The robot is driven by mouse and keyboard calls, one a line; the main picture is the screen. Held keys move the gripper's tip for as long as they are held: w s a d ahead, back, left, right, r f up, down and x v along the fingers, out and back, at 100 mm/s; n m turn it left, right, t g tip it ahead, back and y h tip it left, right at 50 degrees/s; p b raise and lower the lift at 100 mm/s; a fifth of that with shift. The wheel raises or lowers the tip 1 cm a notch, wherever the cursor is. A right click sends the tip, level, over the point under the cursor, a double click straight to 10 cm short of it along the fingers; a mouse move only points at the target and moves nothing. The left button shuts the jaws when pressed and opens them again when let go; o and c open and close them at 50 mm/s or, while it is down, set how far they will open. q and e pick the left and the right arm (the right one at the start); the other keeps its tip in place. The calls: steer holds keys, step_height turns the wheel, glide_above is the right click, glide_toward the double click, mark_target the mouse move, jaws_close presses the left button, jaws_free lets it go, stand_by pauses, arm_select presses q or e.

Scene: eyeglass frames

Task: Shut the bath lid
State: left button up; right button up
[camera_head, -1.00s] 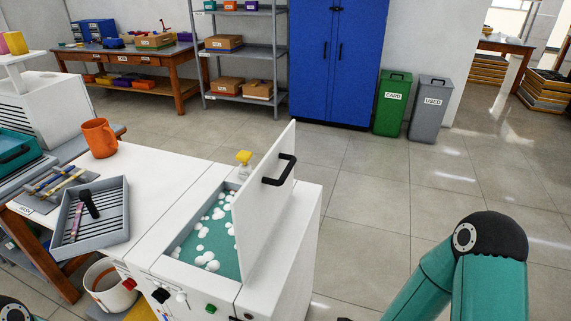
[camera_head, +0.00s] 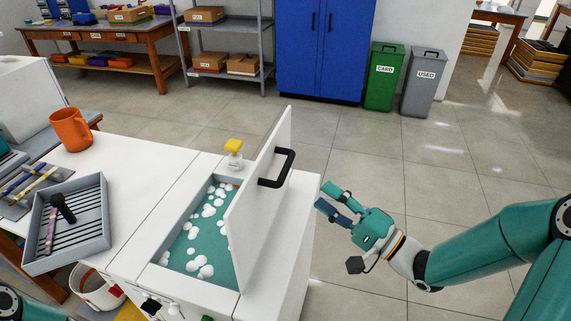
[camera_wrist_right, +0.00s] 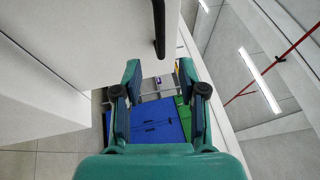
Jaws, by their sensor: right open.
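The white bath lid (camera_head: 256,215) stands open, nearly upright, along the right side of the bath. Its black handle (camera_head: 277,170) is on the lid's right face, near the top. The bath (camera_head: 205,245) holds green liquid with white foam blobs. My right gripper (camera_head: 326,197) is open and empty, to the right of the lid and a little below the handle, apart from both. In the right wrist view, its open fingers (camera_wrist_right: 160,72) face past the lid (camera_wrist_right: 75,45), and the handle (camera_wrist_right: 159,28) shows above them. My left gripper is out of view; only a bit of its arm shows.
A yellow-topped bottle (camera_head: 233,153) stands just behind the bath. A grey tray (camera_head: 95,235) and an orange mug (camera_head: 70,130) are on the left. Black, red and green knobs line the front. The floor right of the machine is clear.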

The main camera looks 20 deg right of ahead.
mark_target(286, 165)
steer(key=p+x, duration=0.2)
steer(key=x, duration=0.9)
steer(key=shift+w+a+p, duration=0.2)
steer(key=shift+w+p, duration=0.1)
steer(key=shift+w, duration=0.05)
jaws_close()
